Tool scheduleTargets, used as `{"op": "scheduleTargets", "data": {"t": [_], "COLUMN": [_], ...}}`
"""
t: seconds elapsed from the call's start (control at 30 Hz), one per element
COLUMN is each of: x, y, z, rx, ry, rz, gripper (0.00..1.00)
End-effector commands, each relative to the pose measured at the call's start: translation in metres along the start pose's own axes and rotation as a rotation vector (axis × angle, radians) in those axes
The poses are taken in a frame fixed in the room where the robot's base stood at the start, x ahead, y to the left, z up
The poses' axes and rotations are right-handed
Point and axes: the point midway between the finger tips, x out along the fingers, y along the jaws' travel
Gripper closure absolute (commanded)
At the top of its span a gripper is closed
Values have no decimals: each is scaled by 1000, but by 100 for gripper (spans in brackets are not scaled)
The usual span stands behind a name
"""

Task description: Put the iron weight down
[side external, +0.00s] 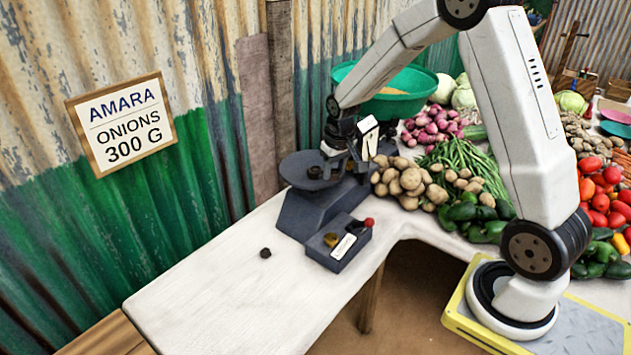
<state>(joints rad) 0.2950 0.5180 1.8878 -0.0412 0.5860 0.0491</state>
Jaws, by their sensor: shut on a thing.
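My gripper (337,172) is over the dark balance scale (310,210), at the right side of its round pan (300,166). It is shut on the iron weight, which is dark and mostly hidden by the fingers; I cannot tell if it touches the scale. A small dark weight-like piece (314,173) shows on the pan just left of the fingers. Another small black weight (265,253) lies on the white table left of the scale.
Potatoes (405,182) are heaped close right of the scale, with green peppers (470,215), onions (432,127) and tomatoes (600,195) beyond. A green basin (415,85) stands behind. A sign (122,122) reads "AMARA ONIONS 300 G". The white table (200,295) is clear at front left.

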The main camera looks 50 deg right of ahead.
Motion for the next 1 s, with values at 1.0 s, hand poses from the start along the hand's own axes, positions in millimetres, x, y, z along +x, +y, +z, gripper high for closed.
{"op": "scheduleTargets", "data": {"t": [1.0], "x": [109], "y": [-86], "z": [146], "rx": [-186], "ry": [3], "rz": [-54], "gripper": [100]}}
